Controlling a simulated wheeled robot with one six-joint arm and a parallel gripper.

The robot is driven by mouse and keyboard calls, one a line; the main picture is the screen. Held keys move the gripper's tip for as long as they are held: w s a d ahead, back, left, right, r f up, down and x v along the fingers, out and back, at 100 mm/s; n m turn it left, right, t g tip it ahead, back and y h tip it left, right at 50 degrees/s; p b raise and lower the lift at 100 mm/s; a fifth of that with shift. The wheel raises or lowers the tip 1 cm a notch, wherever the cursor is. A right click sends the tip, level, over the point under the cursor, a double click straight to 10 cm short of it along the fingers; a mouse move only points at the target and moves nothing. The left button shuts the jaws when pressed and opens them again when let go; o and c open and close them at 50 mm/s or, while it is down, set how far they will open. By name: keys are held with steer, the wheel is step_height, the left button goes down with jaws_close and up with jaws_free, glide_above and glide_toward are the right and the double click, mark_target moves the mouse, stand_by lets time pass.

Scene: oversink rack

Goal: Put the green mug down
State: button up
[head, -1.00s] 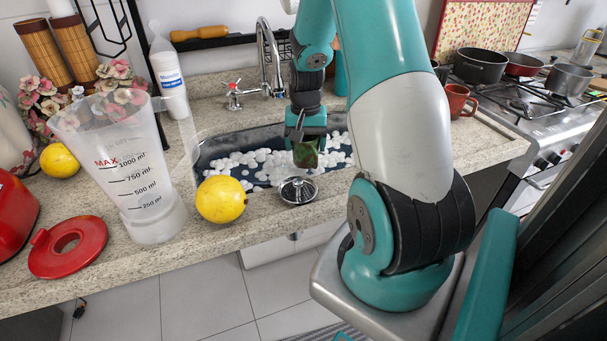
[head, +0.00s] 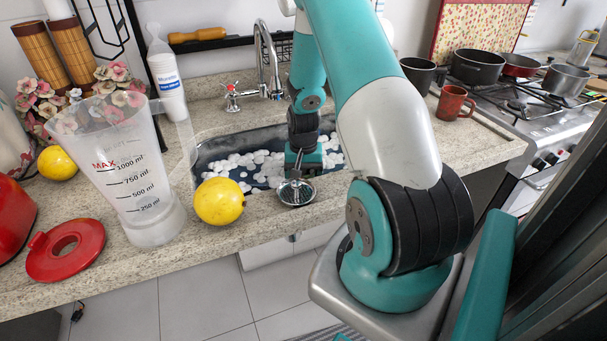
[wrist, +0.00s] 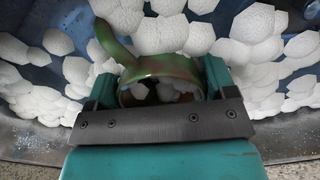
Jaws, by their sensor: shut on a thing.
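The green mug (wrist: 165,68) has brownish patches and shows in the wrist view between my gripper's fingers, with its handle (wrist: 108,38) pointing up and left. My gripper (wrist: 160,88) is shut on it. In the head view my gripper (head: 303,160) is low over the front part of the sink (head: 215,150), and the mug is hidden behind the gripper and the strainer there. White foam clumps (wrist: 170,35) lie around and beyond the mug. I cannot tell whether the mug touches the sink's bottom.
A metal strainer (head: 297,192) sits at the sink's front edge, close to my gripper. A yellow fruit (head: 219,201) and a clear measuring jug (head: 140,185) stand to the left. The faucet (head: 266,55) rises behind the sink. A red-brown mug (head: 453,103) stands on the right counter.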

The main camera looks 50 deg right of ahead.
steer(key=o, duration=1)
steer(key=shift+f, duration=0.1)
step_height(320, 180, up, 12)
steer(key=shift+r, duration=0.2)
stand_by(0.4)
